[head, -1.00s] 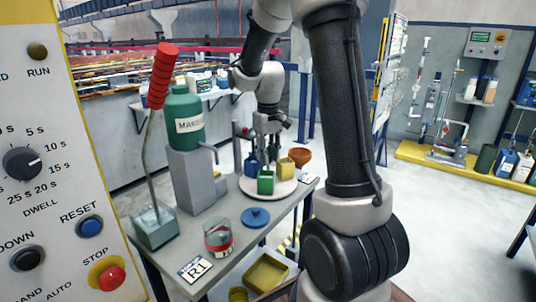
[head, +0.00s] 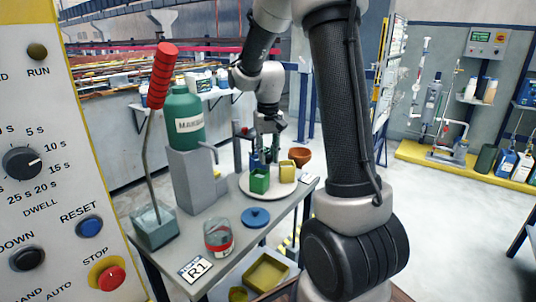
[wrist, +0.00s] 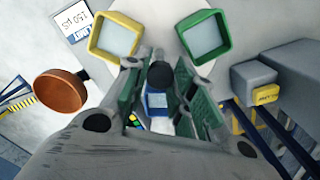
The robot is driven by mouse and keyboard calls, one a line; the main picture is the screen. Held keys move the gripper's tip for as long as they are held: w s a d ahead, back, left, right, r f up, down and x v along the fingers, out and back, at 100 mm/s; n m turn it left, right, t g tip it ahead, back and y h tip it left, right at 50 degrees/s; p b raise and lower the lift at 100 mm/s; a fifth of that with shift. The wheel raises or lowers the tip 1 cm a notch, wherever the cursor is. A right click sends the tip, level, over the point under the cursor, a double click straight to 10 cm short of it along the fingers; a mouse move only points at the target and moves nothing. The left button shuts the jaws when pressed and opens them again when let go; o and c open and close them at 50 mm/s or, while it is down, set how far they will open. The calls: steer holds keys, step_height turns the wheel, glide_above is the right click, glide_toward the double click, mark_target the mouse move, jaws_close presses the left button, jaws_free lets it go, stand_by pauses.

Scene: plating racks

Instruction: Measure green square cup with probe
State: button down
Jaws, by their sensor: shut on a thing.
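The green square cup (head: 259,182) stands on a round pale turntable (head: 277,192) on the grey table. It also shows at the top of the wrist view (wrist: 204,37), open side toward the camera, with a pale inside. A yellow square cup (head: 288,171) stands beside it. My gripper (head: 265,152) is over the turntable, behind the green cup in the head view. In the wrist view its green-padded fingers are shut on the dark, round-ended probe (wrist: 160,75). A blue-edged piece (wrist: 157,103) with a pale face shows between the fingers; I cannot tell whether it belongs to the probe.
An orange-brown bowl (head: 301,158) stands behind the turntable. A blue lid (head: 255,217), a glass jar (head: 218,238) and a green bottle on a grey stand (head: 194,190) are on the table. A yellow tray (head: 266,272) is below.

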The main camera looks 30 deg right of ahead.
steer(key=shift+m, duration=10.1)
steer(key=c, duration=1.2)
jaws_free()
steer(key=shift+r, duration=0.1)
